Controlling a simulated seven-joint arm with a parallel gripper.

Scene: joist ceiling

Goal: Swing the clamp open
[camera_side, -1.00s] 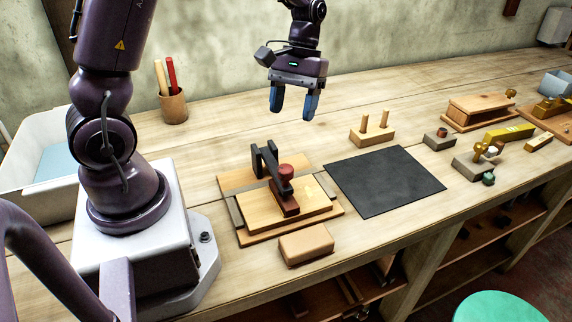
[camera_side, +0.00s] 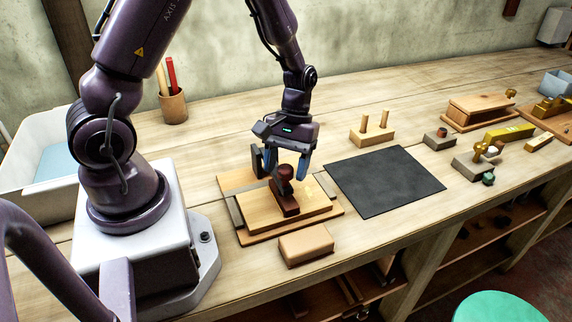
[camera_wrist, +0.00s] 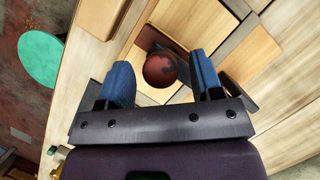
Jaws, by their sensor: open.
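The clamp (camera_side: 285,186) is dark with a reddish knob on its arm, and it sits on a layered wooden board (camera_side: 255,226). Its base block is dark red-brown. My gripper (camera_side: 286,169) is open and low over the clamp, with its blue fingers pointing down. In the wrist view the round red knob (camera_wrist: 160,69) lies between the two open fingers of my gripper (camera_wrist: 160,75), with a gap on each side. My gripper hides part of the clamp's dark lever in the side view. I cannot tell whether a finger touches the clamp.
A light wooden block (camera_side: 306,246) lies in front of the board. A black mat (camera_side: 384,181) lies to the right. A two-peg wooden stand (camera_side: 372,133) is behind the mat. A pen cup (camera_side: 173,107) stands at the back left.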

